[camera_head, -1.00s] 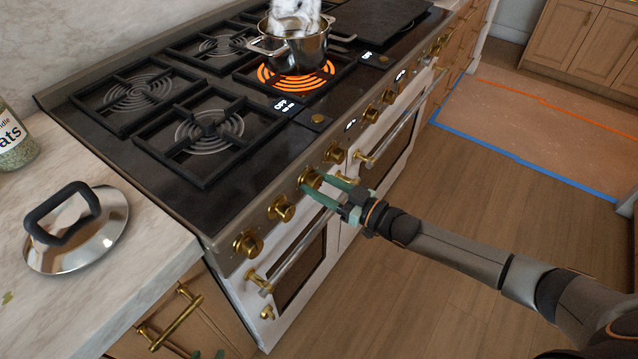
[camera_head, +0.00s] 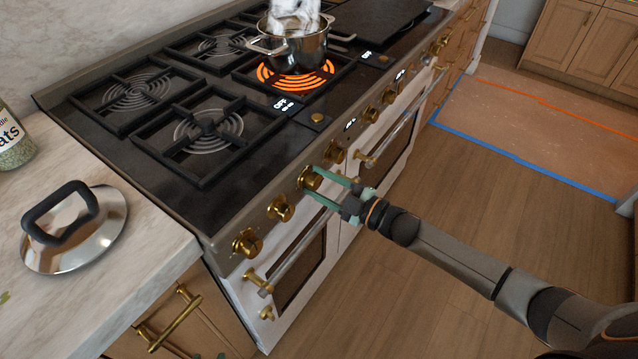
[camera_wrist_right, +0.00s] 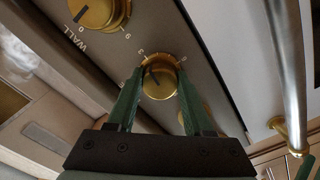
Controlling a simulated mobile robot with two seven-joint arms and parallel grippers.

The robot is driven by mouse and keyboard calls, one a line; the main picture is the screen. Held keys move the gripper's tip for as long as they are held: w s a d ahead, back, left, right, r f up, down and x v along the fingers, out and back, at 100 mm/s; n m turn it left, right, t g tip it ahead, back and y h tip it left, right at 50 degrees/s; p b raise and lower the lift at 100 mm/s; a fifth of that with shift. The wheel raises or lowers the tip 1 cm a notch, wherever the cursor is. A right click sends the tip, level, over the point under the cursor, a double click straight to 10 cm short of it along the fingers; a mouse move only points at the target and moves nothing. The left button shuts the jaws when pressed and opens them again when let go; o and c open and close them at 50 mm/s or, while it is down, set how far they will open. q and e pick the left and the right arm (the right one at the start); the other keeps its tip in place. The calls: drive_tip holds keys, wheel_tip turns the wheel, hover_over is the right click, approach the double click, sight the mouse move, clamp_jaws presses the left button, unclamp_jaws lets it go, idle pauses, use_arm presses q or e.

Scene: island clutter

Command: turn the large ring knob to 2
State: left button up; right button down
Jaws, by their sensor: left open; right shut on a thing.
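A row of brass knobs runs along the stove's front panel. My right gripper (camera_head: 310,181) has its green fingers on either side of one brass knob (camera_wrist_right: 160,84), shut on it. A dark pointer line shows on the knob's face in the right wrist view. Some small numerals show around it, but most of its scale and its label are hidden or too small to read. I cannot tell from a label whether this is the large ring knob. Only the greenish tips of my left gripper (camera_head: 209,356) show at the bottom edge of the head view, away from the stove knobs.
A neighbouring knob (camera_wrist_right: 98,12) has a "WALL" marking beside it. Oven handles (camera_head: 292,248) stick out below the knobs. A lid (camera_head: 75,230) and a jar (camera_head: 12,140) are on the left counter.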

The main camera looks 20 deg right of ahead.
drive_tip(key=n, duration=0.3)
drive_tip(key=shift+n+b, duration=0.35)
drive_tip(key=shift+n, duration=1.05)
use_arm(q)
drive_tip(key=shift+w+d+f+b, duration=0.25)
drive_tip(key=shift+w+d+b, duration=0.2)
drive_tip(key=shift+d, duration=0.2)
use_arm(e)
drive_tip(key=shift+n, duration=0.8)
use_arm(q)
drive_tip(key=shift+f, duration=0.1)
drive_tip(key=shift+a, duration=0.15)
use_arm(e)
drive_tip(key=shift+c, duration=1.4)
unclamp_jaws()
drive_tip(key=shift+r, duration=0.1)
drive_tip(key=shift+d, duration=0.1)
use_arm(q)
drive_tip(key=shift+s, duration=0.1)
use_arm(e)
drive_tip(key=v, duration=1.2)
drive_tip(key=shift+s, duration=0.15)
drive_tip(key=shift+d, duration=0.15)
